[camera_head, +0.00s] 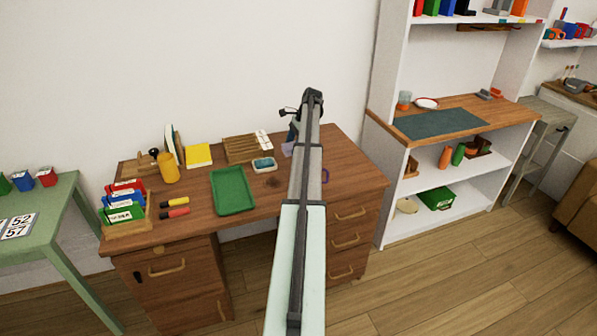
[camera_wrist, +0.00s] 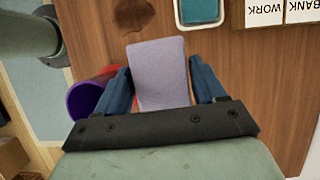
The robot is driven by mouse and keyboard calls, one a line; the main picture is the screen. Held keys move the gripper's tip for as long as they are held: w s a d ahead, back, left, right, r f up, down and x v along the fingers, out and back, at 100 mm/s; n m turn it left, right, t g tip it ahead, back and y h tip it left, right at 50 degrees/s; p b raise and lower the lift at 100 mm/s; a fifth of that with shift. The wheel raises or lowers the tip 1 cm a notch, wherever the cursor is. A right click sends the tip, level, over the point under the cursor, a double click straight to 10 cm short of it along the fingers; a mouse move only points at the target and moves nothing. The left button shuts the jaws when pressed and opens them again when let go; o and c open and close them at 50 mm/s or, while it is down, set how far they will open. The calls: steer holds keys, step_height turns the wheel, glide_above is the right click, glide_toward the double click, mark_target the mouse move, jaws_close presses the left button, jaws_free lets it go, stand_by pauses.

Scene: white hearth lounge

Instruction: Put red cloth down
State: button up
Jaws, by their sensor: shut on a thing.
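My gripper (camera_wrist: 161,85) has its two blue fingers on either side of a flat, pale lavender piece (camera_wrist: 160,72) and is shut on it. The piece looks like a folded cloth or pad, not red. It is above the brown wooden desk (camera_wrist: 255,95); I cannot tell whether it touches the top. In the head view my gripper (camera_head: 292,133) is mostly hidden behind my arm, over the right part of the desk (camera_head: 340,150). A sliver of the lavender piece (camera_head: 287,149) shows there. No cloth that is clearly red shows in either view.
A red and purple round container (camera_wrist: 88,97) is close beside one finger. A white dish with blue filling (camera_wrist: 199,12) and labelled white cards (camera_wrist: 268,12) lie near. A green tray (camera_head: 232,190), wooden rack (camera_head: 241,149) and yellow cup (camera_head: 168,168) stand further left.

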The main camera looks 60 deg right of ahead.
steer(key=shift+s+d+f, duration=0.15)
steer(key=shift+s+d, duration=0.35)
steer(key=shift+f, duration=4.8)
steer(key=shift+f, duration=0.15)
steer(key=o, duration=0.7)
steer(key=v, duration=1.2)
steer(key=shift+a, duration=0.15)
